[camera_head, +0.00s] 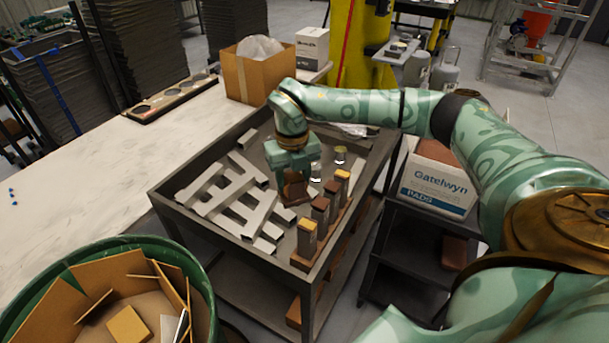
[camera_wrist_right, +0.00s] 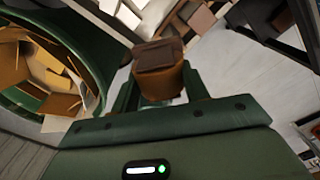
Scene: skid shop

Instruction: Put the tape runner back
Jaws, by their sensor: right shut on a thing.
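My right gripper (camera_head: 292,168) is over the grey-topped cart and is shut on a brown, blocky thing (camera_head: 296,190), which looks like the tape runner. In the right wrist view the held thing (camera_wrist_right: 160,68) sits between the green fingers, with a darker flat face outward. In the head view it is over the white slatted pieces (camera_head: 226,190), just left of a row of upright blocks; whether it touches anything below I cannot tell. My left gripper is not in view.
The cart (camera_head: 168,196) has a raised rim. Upright blocks with brown and yellow tops (camera_head: 320,208) line its right side, near small jars (camera_head: 340,154). A green bin of cardboard (camera_head: 205,262) stands at front left. A Gatelwyn box (camera_head: 436,186) is at right.

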